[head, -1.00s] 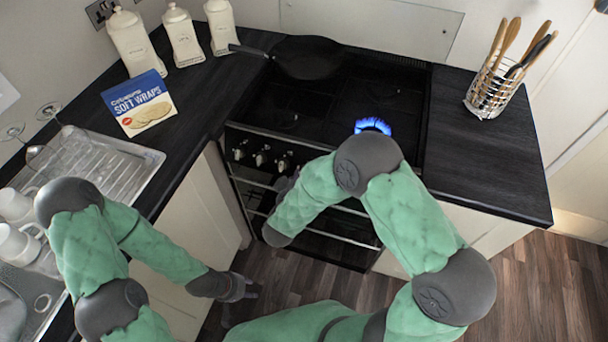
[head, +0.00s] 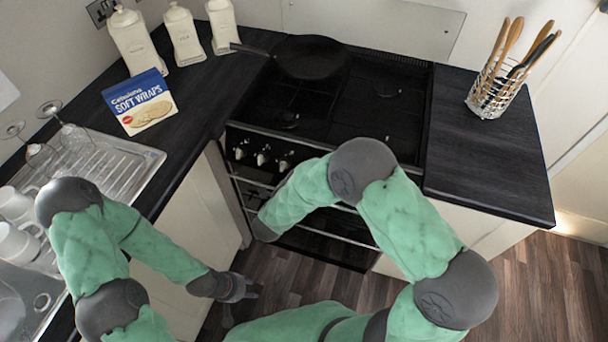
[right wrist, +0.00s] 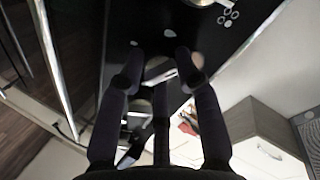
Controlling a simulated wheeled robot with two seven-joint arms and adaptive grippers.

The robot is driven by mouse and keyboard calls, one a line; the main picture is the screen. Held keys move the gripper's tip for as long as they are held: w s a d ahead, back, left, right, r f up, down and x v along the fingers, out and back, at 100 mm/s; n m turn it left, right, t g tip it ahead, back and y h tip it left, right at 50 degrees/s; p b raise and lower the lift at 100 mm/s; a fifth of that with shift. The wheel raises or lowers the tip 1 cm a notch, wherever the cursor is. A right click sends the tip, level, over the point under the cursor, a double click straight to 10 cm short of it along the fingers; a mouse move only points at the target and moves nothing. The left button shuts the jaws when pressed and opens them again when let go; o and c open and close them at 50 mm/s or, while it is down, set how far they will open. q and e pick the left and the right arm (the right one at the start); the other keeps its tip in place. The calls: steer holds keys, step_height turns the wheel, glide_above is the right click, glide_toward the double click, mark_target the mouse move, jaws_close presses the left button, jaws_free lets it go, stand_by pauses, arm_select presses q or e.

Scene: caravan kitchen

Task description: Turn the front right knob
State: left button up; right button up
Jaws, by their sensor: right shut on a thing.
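The black stove (head: 330,110) stands in the corner, with several pale knobs on its front panel. Three of them, such as the third knob (head: 284,165), show at the left in the head view; the right part of the panel is hidden behind my right arm. My right gripper (right wrist: 165,75) shows in the right wrist view with its dark fingers at the black panel, shut on a knob that they mostly cover. In the head view my right arm hides this grip. My left gripper (head: 248,288) hangs low over the floor, open and empty, away from the stove. No flame shows.
A black pan (head: 308,57) sits on the back left of the hob. A soft wraps box (head: 139,103) and white canisters (head: 184,35) stand on the left worktop. A utensil basket (head: 494,92) stands on the right worktop, otherwise clear. Glasses and mugs are by the sink.

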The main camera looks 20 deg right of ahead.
steer(key=m, duration=0.4)
steer(key=r+m, duration=0.1)
steer(key=m, duration=0.1)
steer(key=shift+w+g+b, duration=0.3)
steer(key=shift+g, duration=0.1)
jaws_close()
steer(key=m, duration=0.5)
steer(key=shift+s+d+f+g+b, duration=0.1)
steer(key=shift+d+f+g+b, duration=0.05)
steer(key=shift+g+b, duration=0.2)
steer(key=shift+s+f, duration=0.15)
steer(key=o, duration=1)
jaws_free()
steer(key=shift+o, duration=0.6)
steer(key=shift+s+d, duration=0.1)
steer(key=shift+d, duration=0.05)
